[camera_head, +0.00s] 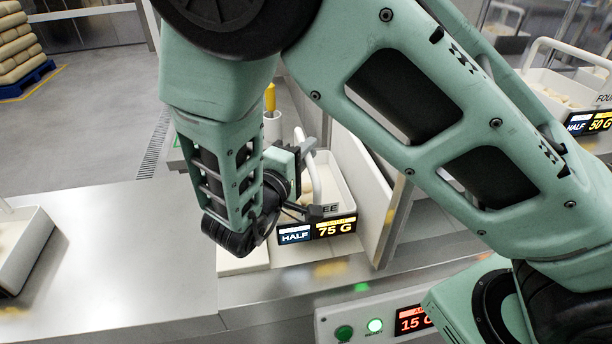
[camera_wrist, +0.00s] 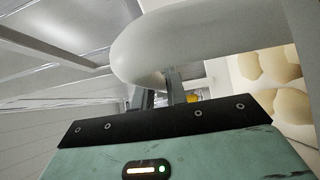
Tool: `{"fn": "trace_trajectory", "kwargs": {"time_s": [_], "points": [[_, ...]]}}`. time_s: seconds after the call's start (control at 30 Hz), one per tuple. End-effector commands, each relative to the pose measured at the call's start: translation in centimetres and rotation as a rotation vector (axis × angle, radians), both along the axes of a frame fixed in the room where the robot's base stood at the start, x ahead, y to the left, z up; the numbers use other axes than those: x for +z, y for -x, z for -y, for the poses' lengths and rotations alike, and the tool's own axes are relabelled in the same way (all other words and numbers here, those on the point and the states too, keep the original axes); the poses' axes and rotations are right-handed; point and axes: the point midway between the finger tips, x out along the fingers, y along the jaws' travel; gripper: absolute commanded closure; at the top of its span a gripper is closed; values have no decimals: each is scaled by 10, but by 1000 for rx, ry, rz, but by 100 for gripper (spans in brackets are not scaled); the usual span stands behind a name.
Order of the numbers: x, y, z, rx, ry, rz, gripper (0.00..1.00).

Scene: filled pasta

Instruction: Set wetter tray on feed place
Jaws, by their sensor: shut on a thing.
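A white tray (camera_head: 338,172) with a tall loop handle stands behind my forearm in the head view. Its front plates read "HALF" and "75 G", with a partly hidden name ending in "EE". My gripper (camera_head: 308,150) is at the handle, partly hidden by my own wrist. In the wrist view the fingers (camera_wrist: 162,92) are shut on the thick white handle (camera_wrist: 200,40). Pale round filled pasta (camera_wrist: 270,68) shows at the right of that view. Whether the tray touches the surface below cannot be told. Which spot is the feed place is unclear.
Another white tray (camera_head: 22,250) sits on the steel counter (camera_head: 120,250) at left. A tray marked "FOUR", "50 G" (camera_head: 575,95) is at far right. An upright white panel (camera_head: 362,185) stands close right of the held tray. A control box (camera_head: 375,322) is in front.

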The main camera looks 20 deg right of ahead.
Motion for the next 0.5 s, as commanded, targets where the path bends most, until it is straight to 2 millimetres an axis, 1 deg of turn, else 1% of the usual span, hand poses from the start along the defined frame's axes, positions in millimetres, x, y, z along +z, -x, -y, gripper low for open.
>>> {"fn": "trace_trajectory", "kwargs": {"time_s": [0.07,0.3,0.4,0.5], "points": [[-5,0,0,0,1,2,100],[-37,0,0,1,3,1,100],[-43,0,0,1,0,3,100],[-44,0,0,0,-1,3,100]]}}
